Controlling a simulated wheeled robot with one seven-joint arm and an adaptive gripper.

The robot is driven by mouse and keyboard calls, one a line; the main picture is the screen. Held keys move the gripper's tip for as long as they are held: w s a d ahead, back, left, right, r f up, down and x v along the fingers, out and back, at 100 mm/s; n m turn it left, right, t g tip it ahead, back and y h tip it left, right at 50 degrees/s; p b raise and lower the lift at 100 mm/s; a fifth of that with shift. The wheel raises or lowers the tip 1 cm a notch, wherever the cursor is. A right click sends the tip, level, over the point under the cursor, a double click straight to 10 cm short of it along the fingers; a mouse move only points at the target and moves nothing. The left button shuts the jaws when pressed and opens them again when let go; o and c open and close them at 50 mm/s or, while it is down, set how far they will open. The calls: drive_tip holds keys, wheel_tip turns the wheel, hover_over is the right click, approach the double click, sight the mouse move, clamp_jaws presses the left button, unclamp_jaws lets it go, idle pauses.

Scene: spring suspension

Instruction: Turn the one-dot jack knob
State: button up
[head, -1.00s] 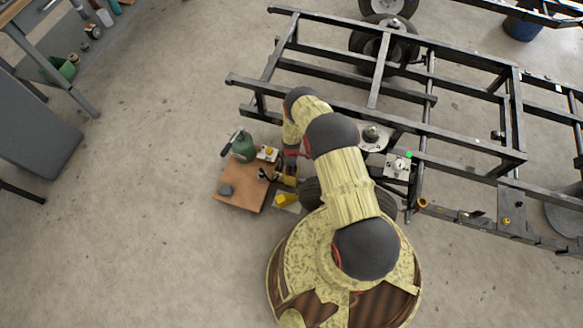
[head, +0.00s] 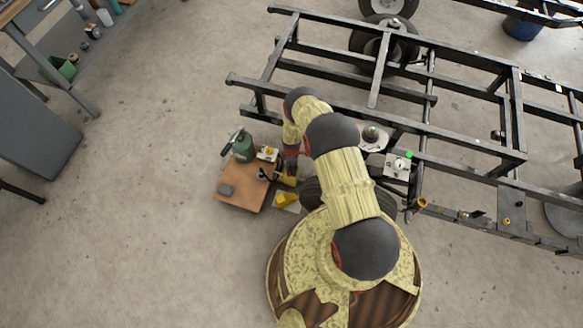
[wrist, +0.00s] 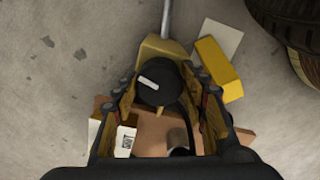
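A round black knob (wrist: 160,90) with a white bar mark sits on a yellow jack body (wrist: 168,50) in the wrist view. A grey rod extends from the jack toward the top edge. No dot mark is readable. My gripper (wrist: 162,78) has its two fingers apart, one on each side of the knob. The fingers lie close to the knob; I cannot tell whether they touch it. In the head view the yellow jack (head: 288,181) shows below the end of my arm, which partly hides it.
A yellow block (wrist: 218,68) lies on a pale plate beside the jack. A tyre (wrist: 293,30) is close on the right. A black frame (head: 400,115) stands behind.

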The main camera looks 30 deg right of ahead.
drive_tip(key=o, duration=0.4)
drive_tip(key=shift+c, duration=0.2)
wheel_tip(320, 180, up, 12)
idle(0.6)
